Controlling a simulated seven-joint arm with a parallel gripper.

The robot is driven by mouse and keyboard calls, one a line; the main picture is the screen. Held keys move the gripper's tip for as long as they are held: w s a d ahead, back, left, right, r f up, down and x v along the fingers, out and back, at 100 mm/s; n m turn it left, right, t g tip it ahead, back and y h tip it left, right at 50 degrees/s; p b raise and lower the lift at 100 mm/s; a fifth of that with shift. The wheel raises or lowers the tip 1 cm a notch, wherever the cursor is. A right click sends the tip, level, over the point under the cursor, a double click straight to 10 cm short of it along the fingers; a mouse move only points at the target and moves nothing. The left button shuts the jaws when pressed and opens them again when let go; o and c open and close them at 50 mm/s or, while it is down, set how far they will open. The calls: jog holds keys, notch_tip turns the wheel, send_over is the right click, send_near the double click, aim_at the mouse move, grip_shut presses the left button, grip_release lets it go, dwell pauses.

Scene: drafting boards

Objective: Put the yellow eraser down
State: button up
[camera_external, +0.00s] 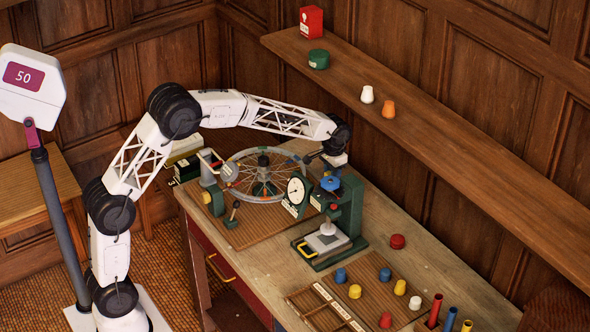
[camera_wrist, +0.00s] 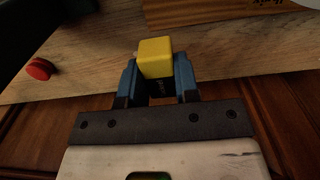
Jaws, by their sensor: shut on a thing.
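The yellow eraser (camera_wrist: 155,57) is a small rounded block in the wrist view. It sits between the blue fingers of my gripper (camera_wrist: 157,75), which is shut on it. Bare wooden bench top shows behind and on both sides of it in that view. In the external view the end of my arm is over the bench beside the green press (camera_external: 346,215). There I cannot make out the eraser, and the fingers are not clear. Its height above the bench is hard to tell.
A red round piece (camera_wrist: 39,69) lies left in the wrist view. A wooden board (camera_wrist: 200,12) with lettering is at the top. A spoked wheel (camera_external: 262,175) stands close to the arm. Several coloured pegs and a compartment tray (camera_external: 325,308) occupy the front right. A shelf (camera_external: 440,120) runs along the wall.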

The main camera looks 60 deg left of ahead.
jog(key=w+d, duration=0.1)
jog(key=d, duration=0.7)
notch_tip(320, 180, down, 6)
jog(key=shift+a+f, duration=0.1)
jog(key=shift+a, duration=0.05)
jog(key=shift+f, duration=0.5)
jog(key=shift+f, duration=0.15)
jog(key=shift+f, duration=2.25)
jog(key=shift+f, duration=0.15)
jog(key=o, duration=1)
